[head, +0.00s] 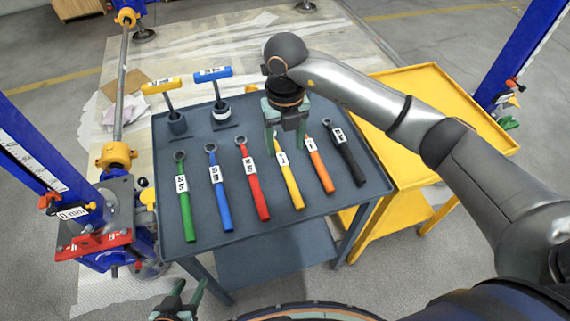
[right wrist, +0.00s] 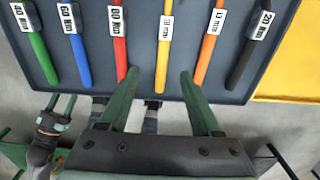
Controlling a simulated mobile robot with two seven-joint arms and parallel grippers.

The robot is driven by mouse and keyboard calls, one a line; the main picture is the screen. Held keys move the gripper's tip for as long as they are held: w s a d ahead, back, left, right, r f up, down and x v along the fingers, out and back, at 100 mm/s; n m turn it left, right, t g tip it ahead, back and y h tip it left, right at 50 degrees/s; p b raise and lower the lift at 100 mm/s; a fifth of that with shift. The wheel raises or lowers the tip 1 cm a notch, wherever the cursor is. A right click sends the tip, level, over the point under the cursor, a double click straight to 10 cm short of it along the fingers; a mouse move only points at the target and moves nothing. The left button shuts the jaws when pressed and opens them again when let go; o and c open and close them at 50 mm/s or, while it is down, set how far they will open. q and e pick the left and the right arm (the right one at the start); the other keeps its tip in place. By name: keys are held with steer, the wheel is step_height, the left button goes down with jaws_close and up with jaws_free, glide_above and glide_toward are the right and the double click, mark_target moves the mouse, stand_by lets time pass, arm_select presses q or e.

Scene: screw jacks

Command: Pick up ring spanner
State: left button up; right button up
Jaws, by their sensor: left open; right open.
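Several long-handled tools lie side by side on the dark grey tray table: green (head: 186,215), blue (head: 221,200), red (head: 257,195), yellow (head: 293,190), orange (head: 320,172) and black (head: 350,163). The yellow and orange tools' labels seem to read in mm; which is the ring spanner I cannot tell for sure. My right gripper (head: 286,148) is open above the yellow tool's far end, hiding that end. In the right wrist view the yellow handle (right wrist: 163,70) lies between its open fingers (right wrist: 160,73), with no contact visible. My left gripper (head: 181,290) is open and empty in front of the table.
Two T-handled tools, yellow (head: 162,88) and blue (head: 212,75), stand at the back of the tray table (head: 200,252). A yellow table (head: 425,95) adjoins it on the right. Blue jack columns (head: 525,50) stand either side.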

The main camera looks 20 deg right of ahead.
glide_above(288, 173)
steer(key=f, duration=0.5)
steer(key=shift+s+a+f, duration=0.2)
steer(key=shift+a+f, duration=0.1)
steer(key=shift+a, duration=0.05)
steer(key=f, duration=0.5)
steer(key=shift+w+d+f, duration=0.15)
steer(key=shift+d+f, duration=0.15)
steer(key=shift+d, duration=0.05)
jaws_close()
steer(key=shift+r, duration=0.1)
stand_by(0.5)
